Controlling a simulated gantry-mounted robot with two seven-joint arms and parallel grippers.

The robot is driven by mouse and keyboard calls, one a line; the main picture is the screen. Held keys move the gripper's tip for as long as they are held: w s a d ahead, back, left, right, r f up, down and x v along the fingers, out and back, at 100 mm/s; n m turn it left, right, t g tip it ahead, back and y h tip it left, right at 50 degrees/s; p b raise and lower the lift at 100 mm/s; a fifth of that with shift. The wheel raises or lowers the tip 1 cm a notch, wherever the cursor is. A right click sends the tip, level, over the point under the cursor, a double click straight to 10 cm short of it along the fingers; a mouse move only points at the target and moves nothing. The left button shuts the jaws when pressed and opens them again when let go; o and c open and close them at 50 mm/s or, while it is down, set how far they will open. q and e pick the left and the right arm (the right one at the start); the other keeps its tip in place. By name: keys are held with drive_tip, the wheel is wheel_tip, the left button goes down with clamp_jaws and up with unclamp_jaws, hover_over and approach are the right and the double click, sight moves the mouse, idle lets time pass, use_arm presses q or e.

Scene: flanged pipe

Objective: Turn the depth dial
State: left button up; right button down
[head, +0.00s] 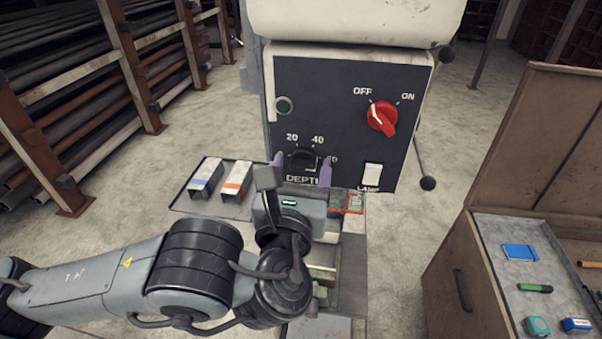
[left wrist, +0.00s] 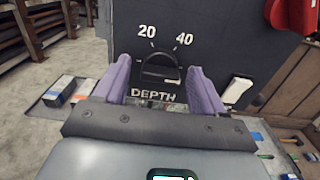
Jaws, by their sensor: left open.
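The depth dial (head: 304,159) is a black knob on the dark control panel (head: 330,92), with the numbers 20 and 40 above it and the word DEPTH below it. It also shows in the left wrist view (left wrist: 160,70), between and beyond the two fingers. My left gripper (head: 302,172) has purple fingers and is open. One finger stands on each side of the dial in the head view. In the left wrist view the gripper (left wrist: 158,85) has a clear gap between its fingers, with nothing held. I cannot tell whether a finger touches the dial. My right gripper is out of view.
Two small boxes lie on a side tray (head: 183,203). A wooden cabinet (head: 445,262) with an open drawer stands at right.

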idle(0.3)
use_arm(q)
drive_tip(key=c, duration=1.1)
drive_tip(key=shift+o, duration=0.2)
drive_tip(key=shift+f+n+b, duration=0.2)
drive_tip(key=shift+n+b, duration=0.65)
drive_tip(key=shift+n, duration=0.25)
drive_tip(key=n+b, duration=0.2)
drive_tip(key=n, duration=0.1)
drive_tip(key=n+b, duration=0.2)
drive_tip(key=n, duration=0.3)
drive_tip(key=shift+r+b, duration=0.1)
drive_tip(key=shift+b, duration=0.3)
drive_tip(key=shift+n+b, duration=0.3)
drive_tip(key=shift+n, duration=0.5)
drive_tip(key=shift+r, duration=0.1)
